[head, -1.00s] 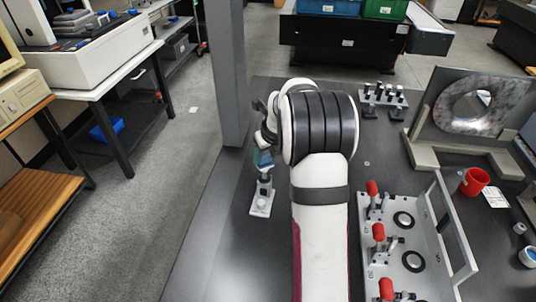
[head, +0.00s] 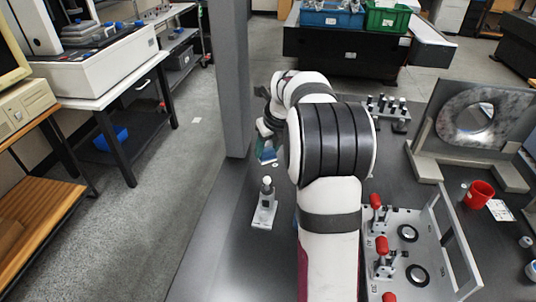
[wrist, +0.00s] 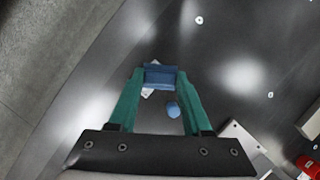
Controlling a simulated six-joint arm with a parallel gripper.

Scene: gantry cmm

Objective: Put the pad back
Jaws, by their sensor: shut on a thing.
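The pad appears to be a small blue block (wrist: 160,76), held between the tips of my gripper's green fingers (wrist: 159,80) in the wrist view. My gripper is shut on it. In the head view my gripper (head: 267,148) is beyond the small stand, over the dark table near the grey pillar, partly hidden by my arm. A white label and a round blue item (wrist: 173,109) show below the fingers in the wrist view. I cannot tell how high the block is above the table.
A small grey stand with a ball on top (head: 265,203) is on the near side of my gripper. A grey pillar (head: 229,80) rises close on the left. A clamp fixture (head: 405,250), red cup (head: 480,194) and ring part (head: 480,118) stand at right. Dark table is open left of the stand.

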